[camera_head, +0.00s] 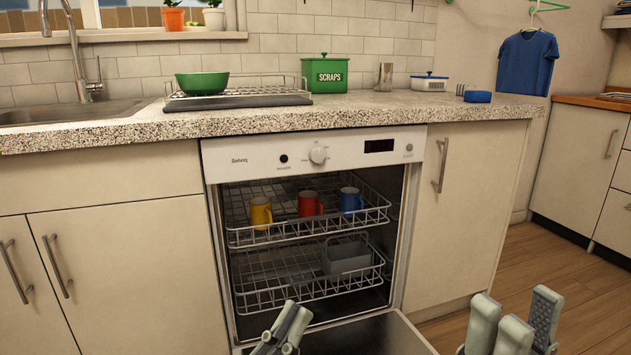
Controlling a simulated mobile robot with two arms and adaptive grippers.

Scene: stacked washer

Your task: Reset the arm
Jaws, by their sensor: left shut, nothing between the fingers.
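My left gripper (288,318) is at the bottom middle, in front of the open dishwasher (314,150) and over its lowered door (385,333). Its fingers are together with nothing between them. My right gripper (522,308) is at the lower right, in front of the cabinet and the wooden floor. Its fingers stand apart and look empty. Both grippers are low in the view, and their arms are mostly out of frame. Yellow (260,212), red (309,204) and blue (350,200) mugs stand in the upper rack (290,236) of the dishwasher.
The lower rack (300,292) holds a grey basket (346,257). The countertop (400,108) above carries a drying rack (236,99) with a green bowl (202,83), a green scraps bin (327,75) and small items. Open wooden floor (560,270) lies to the right.

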